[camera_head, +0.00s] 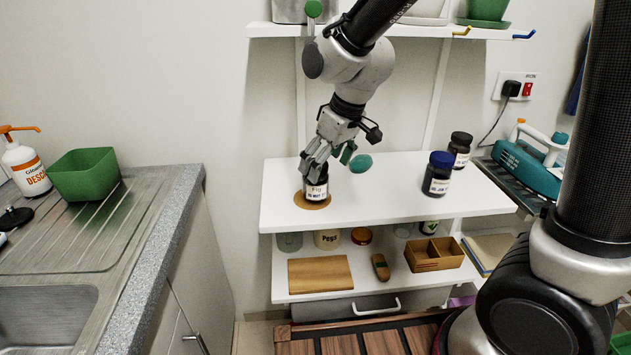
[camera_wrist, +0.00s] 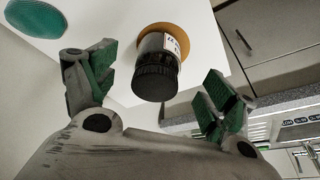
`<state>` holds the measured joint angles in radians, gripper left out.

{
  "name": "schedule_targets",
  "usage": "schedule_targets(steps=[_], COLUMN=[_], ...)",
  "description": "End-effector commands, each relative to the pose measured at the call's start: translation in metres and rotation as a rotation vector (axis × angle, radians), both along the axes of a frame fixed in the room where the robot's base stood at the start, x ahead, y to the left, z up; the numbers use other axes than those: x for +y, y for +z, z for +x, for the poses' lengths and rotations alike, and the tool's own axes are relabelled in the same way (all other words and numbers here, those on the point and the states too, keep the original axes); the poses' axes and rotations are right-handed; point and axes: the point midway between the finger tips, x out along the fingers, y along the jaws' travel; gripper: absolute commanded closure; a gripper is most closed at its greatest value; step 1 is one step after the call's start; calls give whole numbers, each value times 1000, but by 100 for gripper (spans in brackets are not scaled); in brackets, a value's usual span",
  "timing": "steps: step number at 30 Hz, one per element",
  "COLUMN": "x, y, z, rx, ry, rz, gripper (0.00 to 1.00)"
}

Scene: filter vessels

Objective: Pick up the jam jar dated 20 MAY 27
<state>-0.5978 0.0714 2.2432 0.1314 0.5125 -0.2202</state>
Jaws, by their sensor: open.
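A dark jar with a black lid (camera_head: 316,188) stands upright on a round cork-coloured mat (camera_head: 300,203) on the white upper shelf. Its white label reads "Fig" with a date line too small to read surely. My gripper (camera_head: 327,160) is open just above it, tilted, its fingers near the lid. In the wrist view the jar (camera_wrist: 155,75) lies ahead between the two spread green-padded fingers (camera_wrist: 158,80), apart from both. A blue-lidded jar (camera_head: 438,175) and a black-lidded jar (camera_head: 460,149) stand farther right; their dates are not legible.
A teal oval object (camera_head: 361,163) lies close behind my gripper. A teal iron (camera_head: 525,168) is at the right. The lower shelf holds a wooden board (camera_head: 320,274), a compartment box (camera_head: 434,254) and several jars. The shelf's middle is clear. A sink counter (camera_head: 170,215) stands left.

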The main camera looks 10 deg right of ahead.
Motion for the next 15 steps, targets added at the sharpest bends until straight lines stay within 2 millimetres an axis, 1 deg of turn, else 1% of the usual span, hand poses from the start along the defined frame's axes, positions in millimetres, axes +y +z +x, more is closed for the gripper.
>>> schedule_targets(steps=[1, 4, 11, 15], x=[5, 9, 16, 24], y=[7, 4, -22, -43], z=[8, 15, 22, 28], rx=[-39, -71, -69, -68], ry=[10, 32, 38, 36], rz=[20, 29, 25, 24], gripper=[15, 15, 15, 15])
